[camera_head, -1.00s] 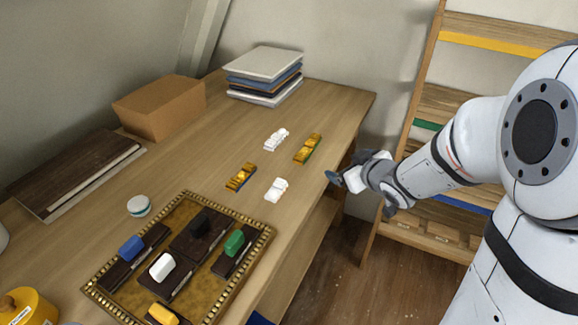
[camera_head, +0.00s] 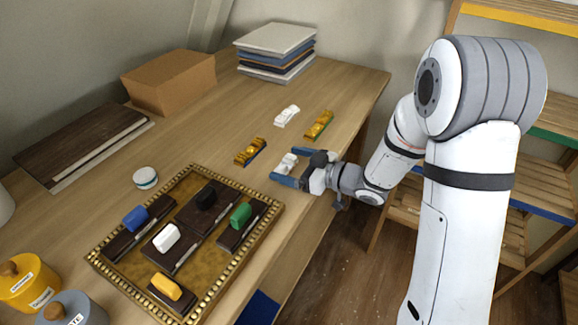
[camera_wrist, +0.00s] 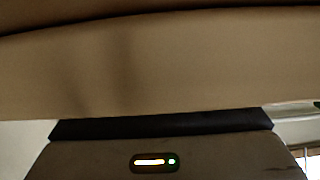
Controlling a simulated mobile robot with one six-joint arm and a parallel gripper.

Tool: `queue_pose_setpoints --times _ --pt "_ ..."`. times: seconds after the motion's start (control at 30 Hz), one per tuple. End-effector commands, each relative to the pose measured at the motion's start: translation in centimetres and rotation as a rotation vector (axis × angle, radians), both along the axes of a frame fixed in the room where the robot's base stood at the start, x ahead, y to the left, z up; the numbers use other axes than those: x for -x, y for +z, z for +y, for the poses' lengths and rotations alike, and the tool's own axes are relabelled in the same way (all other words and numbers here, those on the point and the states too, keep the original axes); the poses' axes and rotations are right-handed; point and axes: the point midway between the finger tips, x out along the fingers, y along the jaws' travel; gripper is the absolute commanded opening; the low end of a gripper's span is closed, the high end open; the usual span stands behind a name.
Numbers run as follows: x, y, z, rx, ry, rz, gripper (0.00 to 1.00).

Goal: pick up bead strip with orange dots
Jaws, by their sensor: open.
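Several small bead-like strips lie on the wooden table: a white strip (camera_head: 287,115), a gold strip with a green edge (camera_head: 319,125), a gold strip with a blue edge (camera_head: 250,152) and a nearer white strip (camera_head: 288,162). Orange dots are too small to make out on any of them. My gripper (camera_head: 284,164) is open at the table's right edge, its blue-tipped fingers on either side of the nearer white strip. Whether they touch it I cannot tell. The wrist view shows only a brown surface and a dark bar close up, no strip.
A gold beaded tray (camera_head: 271,218) with dark holders and coloured pieces lies at front left. A cardboard box (camera_head: 168,80) and a stack of books (camera_head: 276,50) stand behind.

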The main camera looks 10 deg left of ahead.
Motion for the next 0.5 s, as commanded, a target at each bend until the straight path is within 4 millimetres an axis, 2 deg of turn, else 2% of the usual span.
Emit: queue_pose_setpoints --times 0.1,0.37,0.5 --pt "-0.42 -0.23 1.31 0.001 0.001 0.0 0.89" --pt "-0.61 -0.24 1.58 0.0 -0.002 0.0 0.89" --pt "-0.61 -0.23 1.57 0.001 -0.002 0.0 0.8"
